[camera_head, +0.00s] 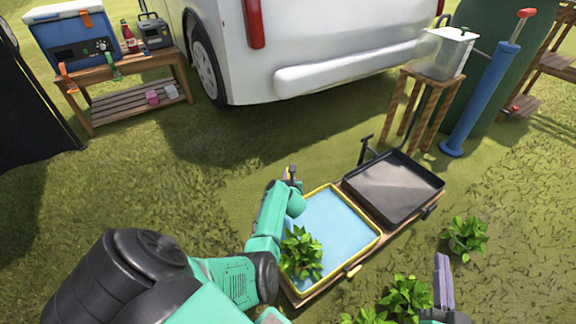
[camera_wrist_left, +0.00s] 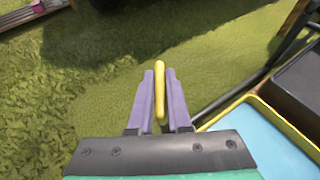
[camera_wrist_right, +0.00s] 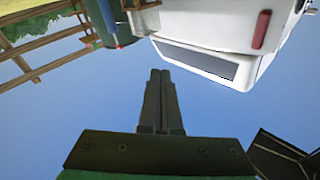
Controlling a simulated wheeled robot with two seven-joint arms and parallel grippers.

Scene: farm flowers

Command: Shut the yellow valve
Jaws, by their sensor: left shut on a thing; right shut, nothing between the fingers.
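A tray with a yellow rim (camera_head: 361,208) and pale blue inside stands low on the grass in the head view. My left gripper (camera_head: 291,176) is at the tray's far left corner. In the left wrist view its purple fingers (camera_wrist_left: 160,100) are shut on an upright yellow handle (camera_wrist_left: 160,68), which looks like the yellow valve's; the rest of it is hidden. Another small yellow piece (camera_head: 352,270) sits on the tray's near right side. My right gripper (camera_head: 444,278) is shut and empty at the lower right, beside green plants; its fingers also show in the right wrist view (camera_wrist_right: 160,95).
A leafy plant (camera_head: 301,253) is at the tray's near left. A black tray (camera_head: 432,178) adjoins on the right. Behind are a white van (camera_head: 340,40), a wooden bench (camera_head: 130,75) with a blue cooler (camera_head: 75,40), and a blue post (camera_head: 484,95).

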